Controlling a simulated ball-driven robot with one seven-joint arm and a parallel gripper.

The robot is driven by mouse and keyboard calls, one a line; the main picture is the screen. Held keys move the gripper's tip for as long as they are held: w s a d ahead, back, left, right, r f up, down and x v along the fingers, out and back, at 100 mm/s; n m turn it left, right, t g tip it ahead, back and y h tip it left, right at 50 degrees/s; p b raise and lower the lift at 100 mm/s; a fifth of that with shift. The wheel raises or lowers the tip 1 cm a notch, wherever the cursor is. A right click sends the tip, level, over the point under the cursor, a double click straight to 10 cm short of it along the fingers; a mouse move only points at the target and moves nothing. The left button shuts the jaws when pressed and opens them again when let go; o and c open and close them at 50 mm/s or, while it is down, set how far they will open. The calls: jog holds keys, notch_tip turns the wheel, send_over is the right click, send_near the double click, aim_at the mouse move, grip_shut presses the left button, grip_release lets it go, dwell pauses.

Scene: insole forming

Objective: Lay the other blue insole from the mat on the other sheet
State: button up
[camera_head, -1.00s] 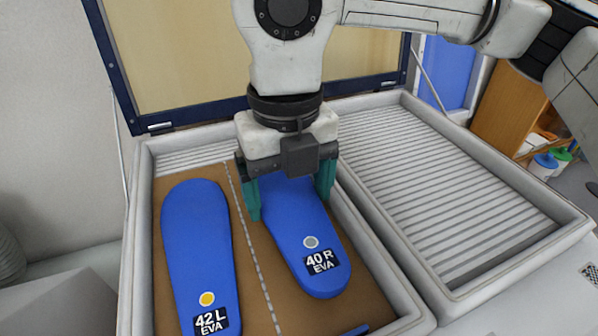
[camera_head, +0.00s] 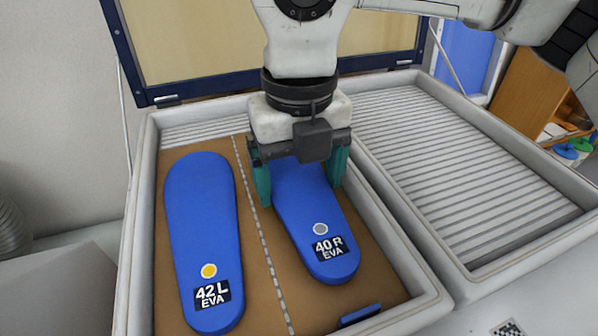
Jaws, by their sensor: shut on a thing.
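The blue insole marked 40 R EVA (camera_head: 326,231), with a grey dot, lies on the right half of a brown mat (camera_head: 262,282) in the left tray. My gripper (camera_head: 303,188) is over its upper end, with one teal finger at each side, shut on it. The far end of this insole is hidden behind my gripper. Another blue insole, marked 42 L EVA (camera_head: 203,225) with a yellow dot, lies on the left half, across a dashed line. I cannot make out separate sheets.
The right tray (camera_head: 440,150) has a ribbed floor and is empty. A raised lid with a dark blue frame (camera_head: 137,80) stands behind the trays. A small dark blue piece (camera_head: 359,315) sits at the mat's front right. Shelves stand at the far right.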

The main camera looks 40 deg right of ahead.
jog(key=shift+f+b, duration=0.35)
dwell(0.6)
jog(key=o, duration=0.8)
notch_tip(320, 180, up, 11)
jog(key=shift+f+b, duration=0.1)
jog(key=shift+b, duration=0.7)
